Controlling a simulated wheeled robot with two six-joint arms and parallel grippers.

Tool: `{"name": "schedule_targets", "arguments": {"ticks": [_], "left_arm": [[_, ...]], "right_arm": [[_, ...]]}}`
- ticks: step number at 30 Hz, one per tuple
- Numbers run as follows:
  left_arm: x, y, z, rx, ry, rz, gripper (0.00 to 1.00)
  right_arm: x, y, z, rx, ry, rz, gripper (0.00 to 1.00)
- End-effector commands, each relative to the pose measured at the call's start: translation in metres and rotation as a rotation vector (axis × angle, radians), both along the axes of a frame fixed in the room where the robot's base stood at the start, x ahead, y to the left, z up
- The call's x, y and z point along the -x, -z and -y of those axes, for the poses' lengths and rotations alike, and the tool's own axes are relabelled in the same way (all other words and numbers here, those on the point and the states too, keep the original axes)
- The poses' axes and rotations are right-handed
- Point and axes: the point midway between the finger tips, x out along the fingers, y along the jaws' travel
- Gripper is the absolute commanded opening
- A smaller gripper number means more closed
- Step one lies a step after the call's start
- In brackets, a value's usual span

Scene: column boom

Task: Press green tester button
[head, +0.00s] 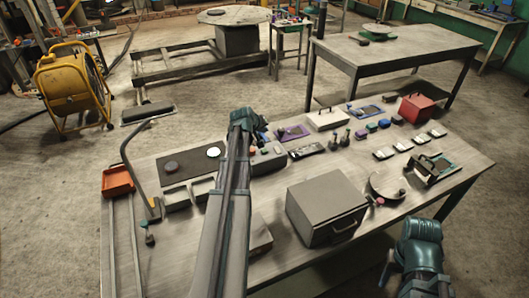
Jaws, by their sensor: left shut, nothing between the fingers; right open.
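A small dark grey box (270,160) with small round parts on top stands near the table's middle. It may be the tester; my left arm partly covers it, and I cannot make out a green button. My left gripper (263,137) is small and dark at the far end of the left arm, close to the box's back edge. It is shut and empty; I cannot tell whether it touches the box. My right gripper (387,266) is low at the right, off the table's front edge. It is open, and its fingers are hard to make out.
The metal table (160,240) carries a large grey box (327,208), a round plate (388,184), a red box (416,108) and several small devices. A dark mat (187,164) and a bent lamp-like arm (136,165) are at the left.

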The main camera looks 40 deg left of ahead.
Motion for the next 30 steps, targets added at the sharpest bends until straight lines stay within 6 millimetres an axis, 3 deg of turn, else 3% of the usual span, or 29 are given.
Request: {"name": "schedule_targets", "arguments": {"ticks": [16, 30], "left_arm": [[0.000, 0.073, 0.000, 0.000, 0.000, 0.000, 0.00], [0.000, 0.079, 0.000, 0.000, 0.000, 0.000, 0.00]], "right_arm": [[0.000, 0.073, 0.000, 0.000, 0.001, 0.000, 0.50], [0.000, 0.079, 0.000, 0.000, 0.001, 0.000, 0.50]]}}
